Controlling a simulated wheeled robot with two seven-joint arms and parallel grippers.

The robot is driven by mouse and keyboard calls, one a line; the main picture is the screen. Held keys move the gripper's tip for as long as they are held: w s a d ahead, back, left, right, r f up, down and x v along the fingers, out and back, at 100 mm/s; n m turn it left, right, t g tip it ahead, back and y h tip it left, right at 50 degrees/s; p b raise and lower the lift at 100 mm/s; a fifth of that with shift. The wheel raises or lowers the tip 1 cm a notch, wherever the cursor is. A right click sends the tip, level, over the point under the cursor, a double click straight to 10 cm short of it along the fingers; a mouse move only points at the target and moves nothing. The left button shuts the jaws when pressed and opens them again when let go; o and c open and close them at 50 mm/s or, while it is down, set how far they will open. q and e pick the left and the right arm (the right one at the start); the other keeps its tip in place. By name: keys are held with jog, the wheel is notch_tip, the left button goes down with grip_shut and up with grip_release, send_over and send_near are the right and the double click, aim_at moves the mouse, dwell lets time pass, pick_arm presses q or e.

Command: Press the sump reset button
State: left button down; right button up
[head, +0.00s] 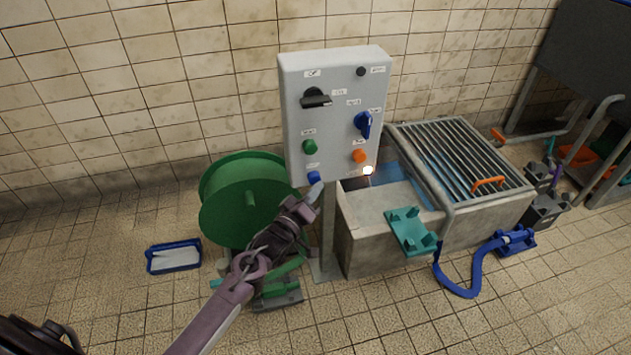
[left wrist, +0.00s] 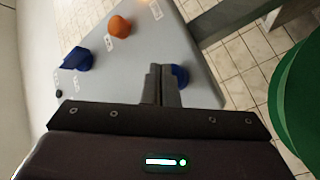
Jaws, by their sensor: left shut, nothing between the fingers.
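A grey control panel (head: 335,115) stands on a post. Its lower face has a green button (head: 309,146), an orange button (head: 359,156) and, at the lower left, a blue button (head: 313,177). The labels are too small to read, so I cannot tell which one is the sump reset. My left gripper (head: 315,192) is shut and empty, its tips just below the blue button. In the left wrist view the shut fingers (left wrist: 162,85) partly cover the blue button (left wrist: 181,74). I cannot tell whether they touch it. My right gripper is not in view.
The panel also carries a black rotary switch (head: 315,98) and a blue rotary switch (head: 363,123). A green reel (head: 240,195) stands left of the post. A concrete sump (head: 375,240) with a metal grate (head: 460,155) stands to the right. A blue tray (head: 173,257) lies on the floor.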

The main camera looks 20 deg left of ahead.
pick_arm(q)
jog(key=shift+w+a+b, duration=0.4)
jog(key=shift+w+a, duration=0.2)
jog(key=shift+w, duration=0.2)
dwell(0.9)
jog(key=shift+s, duration=0.1)
jog(key=shift+s+d+p, duration=0.8)
jog(key=shift+s+p, duration=0.15)
jog(key=shift+s, duration=0.15)
jog(key=s+d+p, duration=0.1)
jog(key=s, duration=0.1)
jog(key=s+d+p, duration=0.2)
